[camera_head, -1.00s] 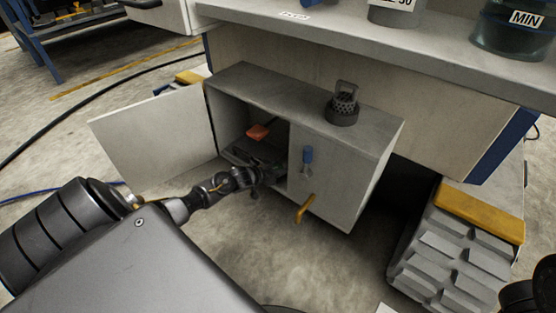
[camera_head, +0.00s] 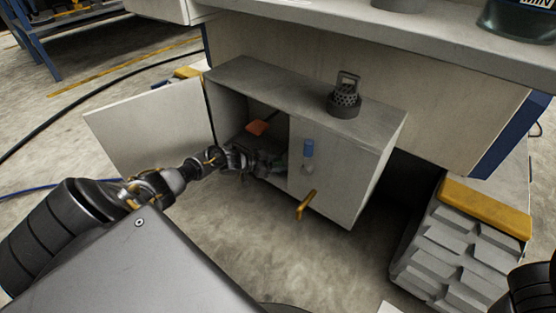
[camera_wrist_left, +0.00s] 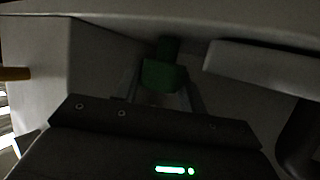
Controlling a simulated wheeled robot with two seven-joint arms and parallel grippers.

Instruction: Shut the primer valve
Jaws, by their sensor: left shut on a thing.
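My left gripper (camera_head: 262,163) reaches into the open left side of a low grey cabinet (camera_head: 378,140). It is shut on a small green block (camera_wrist_left: 165,75), which stands between the two fingers in the left wrist view. The block looks like a valve handle, but no label shows. In the head view the gripper mostly hides it. An orange-red part (camera_head: 257,128) sits inside the cabinet, above and behind the gripper. My right gripper is not in view.
The cabinet's open door (camera_head: 150,135) stands out to the left. A dark perforated strainer (camera_head: 345,98) rests on the cabinet top. A workbench (camera_head: 400,45) overhangs behind. A grey ribbed block with a yellow top (camera_head: 460,240) stands at the right. The floor in front is clear.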

